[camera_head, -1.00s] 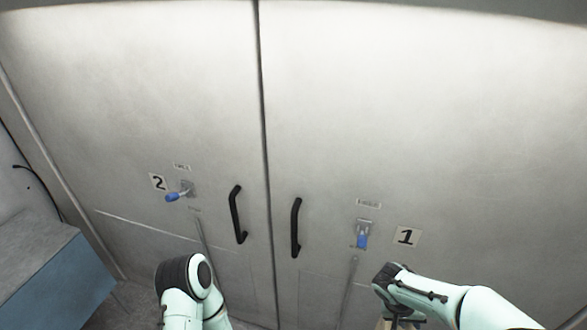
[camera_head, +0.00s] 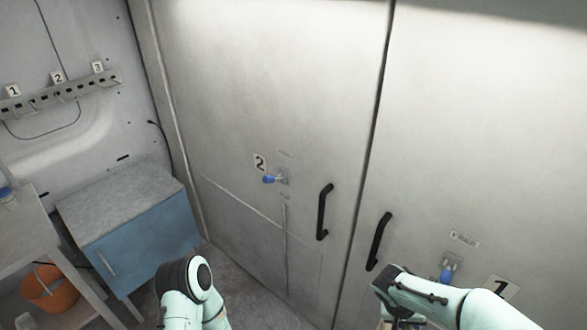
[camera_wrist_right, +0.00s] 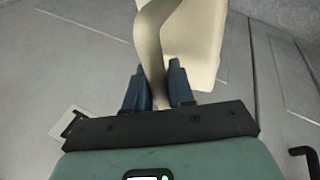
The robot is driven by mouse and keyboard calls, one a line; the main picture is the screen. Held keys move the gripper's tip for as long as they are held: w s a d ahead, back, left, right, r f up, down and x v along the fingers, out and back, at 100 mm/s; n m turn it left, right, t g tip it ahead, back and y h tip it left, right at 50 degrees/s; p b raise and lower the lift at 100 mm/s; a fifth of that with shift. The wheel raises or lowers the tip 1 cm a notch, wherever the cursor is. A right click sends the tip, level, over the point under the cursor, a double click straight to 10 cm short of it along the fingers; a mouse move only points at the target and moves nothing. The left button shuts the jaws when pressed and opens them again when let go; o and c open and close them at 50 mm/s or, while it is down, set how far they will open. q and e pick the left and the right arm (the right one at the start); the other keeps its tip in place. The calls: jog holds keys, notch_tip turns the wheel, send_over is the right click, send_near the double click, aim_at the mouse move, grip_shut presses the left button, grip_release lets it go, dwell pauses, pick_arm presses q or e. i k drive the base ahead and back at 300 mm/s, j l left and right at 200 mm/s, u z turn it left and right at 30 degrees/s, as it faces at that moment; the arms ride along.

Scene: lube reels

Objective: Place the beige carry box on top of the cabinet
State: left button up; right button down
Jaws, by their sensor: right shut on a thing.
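The beige carry box (camera_wrist_right: 190,45) shows in the right wrist view, just beyond my right gripper (camera_wrist_right: 158,85). The two dark blue fingers are shut on its beige handle, and the box hangs from them. In the head view my right wrist (camera_head: 405,290) is at the lower right, and its fingers and the box are almost wholly hidden below the arm. A low blue cabinet (camera_head: 150,235) with a bare grey top (camera_head: 120,195) stands at the left in the head view, well away from my right arm. My left arm enters at the bottom; its gripper is out of view.
Large grey double doors (camera_head: 270,90) with black handles (camera_head: 324,212) and blue-tipped latches fill the middle and right. A table (camera_head: 25,235) stands left of the cabinet, with an orange bucket (camera_head: 50,290) below it. A numbered rack (camera_head: 60,92) hangs on the left wall.

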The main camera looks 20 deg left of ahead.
aim_at(127, 204)
jog(key=j+u, duration=0.1)
jog(key=u, duration=2.15)
jog(key=i+l, duration=0.2)
jog(key=i, duration=0.2)
jog(key=i+l, duration=0.2)
jog(key=i, duration=0.15)
jog(key=i+l, duration=0.2)
jog(key=i, duration=0.2)
